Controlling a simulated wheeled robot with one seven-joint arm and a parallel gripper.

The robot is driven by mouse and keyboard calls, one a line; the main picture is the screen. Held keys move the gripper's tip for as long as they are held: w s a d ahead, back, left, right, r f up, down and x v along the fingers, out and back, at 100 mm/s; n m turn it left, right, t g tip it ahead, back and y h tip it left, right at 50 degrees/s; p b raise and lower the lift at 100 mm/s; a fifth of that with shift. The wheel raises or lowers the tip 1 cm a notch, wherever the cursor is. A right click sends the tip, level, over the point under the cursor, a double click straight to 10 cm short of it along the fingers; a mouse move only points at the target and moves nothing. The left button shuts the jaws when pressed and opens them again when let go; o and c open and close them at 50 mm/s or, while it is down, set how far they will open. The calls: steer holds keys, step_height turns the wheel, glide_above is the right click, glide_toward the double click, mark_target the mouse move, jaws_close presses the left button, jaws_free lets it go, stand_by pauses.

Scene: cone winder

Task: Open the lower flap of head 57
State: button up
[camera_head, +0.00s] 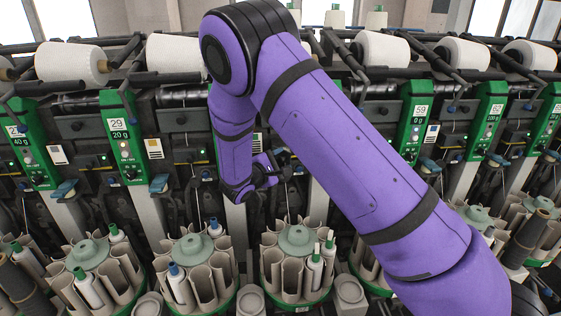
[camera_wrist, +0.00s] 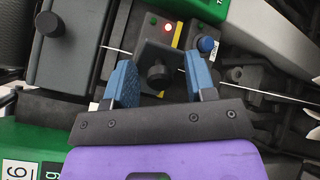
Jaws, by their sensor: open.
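My gripper (camera_head: 272,170) is in front of the winder, just right of my arm's bend. In the wrist view my gripper (camera_wrist: 158,62) is open, its two blue pads apart. A dark block with a round black knob (camera_wrist: 157,73) shows between the pads; I cannot tell whether they touch it. I cannot tell for sure whether this is the lower flap. My arm covers much of the middle heads, and I cannot read a 57 anywhere.
In the wrist view, a blue button (camera_wrist: 207,45) and small lights sit beside the knob, and a thin pale thread (camera_wrist: 265,92) crosses. A green panel (camera_wrist: 30,140) is at lower left. Bobbin magazines (camera_head: 296,240) stand below; white yarn cones (camera_head: 72,62) line the top.

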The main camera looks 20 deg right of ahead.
steer(key=shift+c, duration=0.5)
jaws_close()
steer(key=shift+a, duration=0.1)
steer(key=shift+w+a+m+g+h, duration=0.15)
steer(key=shift+a+m+g+h, duration=0.4)
steer(key=shift+m+g, duration=1.05)
steer(key=shift+w+a+m+g+h, duration=0.25)
steer(key=shift+a+m+g, duration=0.65)
steer(key=shift+g, duration=1.3)
steer(key=shift+w+a+m+g+h, duration=0.1)
steer(key=shift+a+m+g+h, duration=0.45)
steer(key=shift+m+g, duration=1.05)
steer(key=shift+a+g, duration=0.1)
steer(key=shift+g, duration=0.4)
